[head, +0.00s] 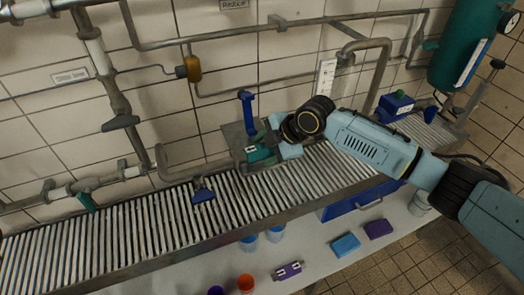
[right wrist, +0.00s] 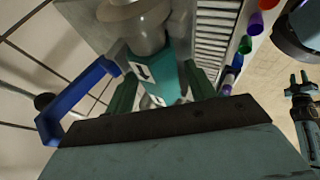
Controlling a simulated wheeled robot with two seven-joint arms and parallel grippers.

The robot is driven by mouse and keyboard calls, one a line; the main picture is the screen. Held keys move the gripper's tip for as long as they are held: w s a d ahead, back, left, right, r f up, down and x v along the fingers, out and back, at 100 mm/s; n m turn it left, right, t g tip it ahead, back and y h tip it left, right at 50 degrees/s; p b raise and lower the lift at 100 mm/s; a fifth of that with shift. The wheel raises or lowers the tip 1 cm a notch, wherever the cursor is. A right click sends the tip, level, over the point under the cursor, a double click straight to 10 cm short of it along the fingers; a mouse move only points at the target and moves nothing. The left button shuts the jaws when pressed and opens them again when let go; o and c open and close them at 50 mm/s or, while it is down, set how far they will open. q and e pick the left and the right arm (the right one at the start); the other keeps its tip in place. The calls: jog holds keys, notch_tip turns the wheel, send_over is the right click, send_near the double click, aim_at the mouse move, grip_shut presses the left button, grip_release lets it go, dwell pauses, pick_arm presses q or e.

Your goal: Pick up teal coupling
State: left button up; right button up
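The teal coupling (head: 259,154) is by the grey plate on the roller conveyor, near the wall. In the right wrist view the coupling (right wrist: 165,72) has a white label with a black arrow and a grey round end. My right gripper (head: 268,146) reaches it from the right. Its green fingers (right wrist: 160,85) lie along both sides of the coupling, with no clear gap seen. Part of the coupling is hidden by the fingers and the dark gripper bar. My left gripper (right wrist: 300,80) shows small at the right edge of the right wrist view, its fingers apart and empty.
A blue upright bracket (head: 247,108) stands close beside the gripper. Pipes with a yellow fitting (head: 193,68) run along the wall behind. The roller conveyor (head: 120,232) is mostly clear at left.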

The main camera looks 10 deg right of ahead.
jog(key=shift+r, duration=0.1)
jog(key=c, duration=1)
